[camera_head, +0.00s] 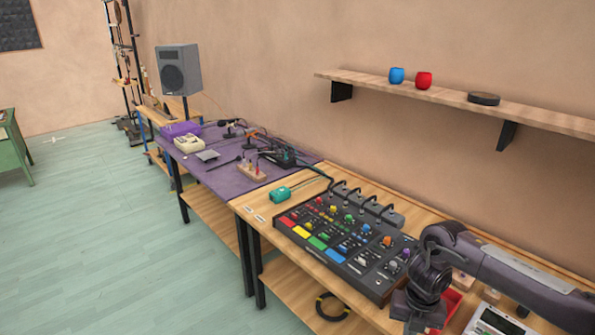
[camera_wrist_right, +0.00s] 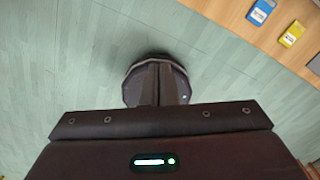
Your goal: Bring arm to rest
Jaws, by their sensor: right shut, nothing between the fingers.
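My right arm (camera_head: 500,268) comes in from the right edge in the head view and bends down at its wrist over the right end of the wooden table. My right gripper shows in the right wrist view (camera_wrist_right: 157,82), with its dark fingers together and nothing between them. The pale green floor lies behind it in that view. My left gripper is not in view.
A black mixing console (camera_head: 345,240) with coloured buttons lies on the wooden table beside the arm. A red tray (camera_head: 452,302) and a grey device (camera_head: 495,322) are close by the wrist. A wall shelf (camera_head: 450,95) holds blue and red cups. The floor (camera_head: 110,230) at left is clear.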

